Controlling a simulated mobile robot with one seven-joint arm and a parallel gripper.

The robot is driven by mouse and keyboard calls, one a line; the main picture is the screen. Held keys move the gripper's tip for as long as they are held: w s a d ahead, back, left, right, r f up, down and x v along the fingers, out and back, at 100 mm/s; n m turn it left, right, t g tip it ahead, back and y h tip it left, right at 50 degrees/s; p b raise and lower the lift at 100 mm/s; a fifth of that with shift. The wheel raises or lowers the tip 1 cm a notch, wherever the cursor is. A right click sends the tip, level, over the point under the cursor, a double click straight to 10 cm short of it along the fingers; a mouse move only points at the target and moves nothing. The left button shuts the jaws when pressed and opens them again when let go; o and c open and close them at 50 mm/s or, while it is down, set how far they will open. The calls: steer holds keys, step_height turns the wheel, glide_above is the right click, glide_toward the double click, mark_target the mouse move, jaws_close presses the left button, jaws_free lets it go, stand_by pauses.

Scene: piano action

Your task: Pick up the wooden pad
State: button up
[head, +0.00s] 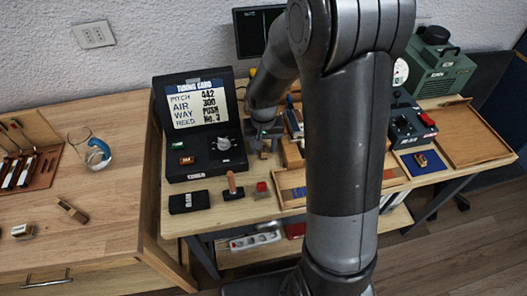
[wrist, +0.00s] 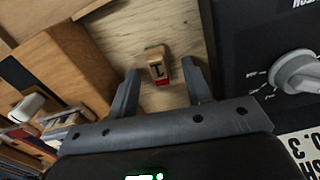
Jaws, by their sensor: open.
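A small wooden pad (wrist: 156,64) with a dark mark on its face and a red end lies on the light wood bench top in the wrist view. My gripper (wrist: 160,73) is open, with one finger to each side of the pad and its tips pointing towards it. I cannot tell whether the fingers touch it. In the head view my gripper (head: 263,139) is over the bench just right of the black case, and a small part of the pad (head: 264,153) shows below it.
The open black case (head: 204,160) with its knob (wrist: 296,72) stands close on one side. A wooden part (wrist: 62,62) stands on the other side. A red-topped block (head: 262,188) and a peg on a black base (head: 232,187) stand nearer the bench's front edge.

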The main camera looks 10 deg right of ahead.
steer(key=shift+c, duration=0.3)
jaws_close()
steer(key=shift+r, duration=0.15)
